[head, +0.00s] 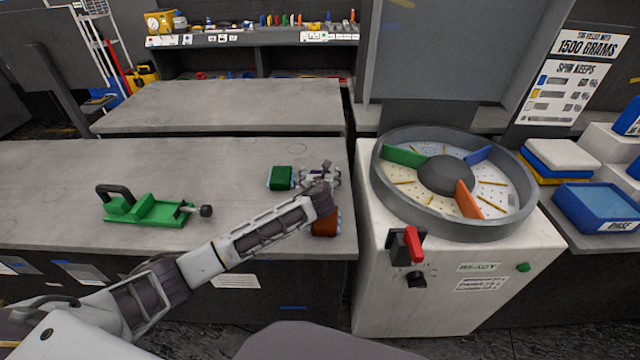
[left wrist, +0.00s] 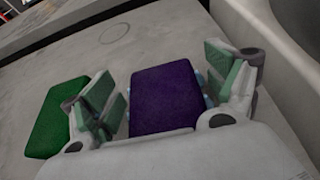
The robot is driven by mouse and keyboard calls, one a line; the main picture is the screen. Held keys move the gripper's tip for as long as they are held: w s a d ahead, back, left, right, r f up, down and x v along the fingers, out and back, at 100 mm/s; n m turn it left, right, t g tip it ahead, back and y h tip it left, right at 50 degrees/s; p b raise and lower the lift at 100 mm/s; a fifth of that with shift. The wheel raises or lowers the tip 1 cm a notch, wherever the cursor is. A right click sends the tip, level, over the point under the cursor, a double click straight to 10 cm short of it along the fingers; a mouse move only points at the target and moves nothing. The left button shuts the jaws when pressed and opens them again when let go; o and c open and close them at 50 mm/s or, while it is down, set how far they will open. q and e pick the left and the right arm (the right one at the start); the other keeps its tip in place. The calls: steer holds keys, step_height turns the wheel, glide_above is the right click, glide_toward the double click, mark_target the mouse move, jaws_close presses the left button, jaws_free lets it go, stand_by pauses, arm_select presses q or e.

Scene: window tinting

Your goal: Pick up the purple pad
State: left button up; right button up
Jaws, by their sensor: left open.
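The purple pad (left wrist: 165,97) lies on the grey table in the left wrist view, between the two fingers of my left gripper (left wrist: 170,95). The fingers are open, one on each side of the pad; whether they touch it I cannot tell. In the head view my left gripper (head: 322,176) is at the right end of the table and hides most of the pad. A green pad (head: 281,177) lies just left of the gripper; it also shows in the left wrist view (left wrist: 60,118). My right gripper is not in view.
An orange-brown pad (head: 326,224) sits near the table's front right corner, partly behind my arm. A green clamp-like tool (head: 150,209) lies on the left. A white machine with a round drum (head: 378,185) stands right of the table. The table's middle is clear.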

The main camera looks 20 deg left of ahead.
arm_select(q)
steer(key=c, duration=1)
steer(key=shift+s+f, duration=0.1)
steer(key=shift+c, duration=0.5)
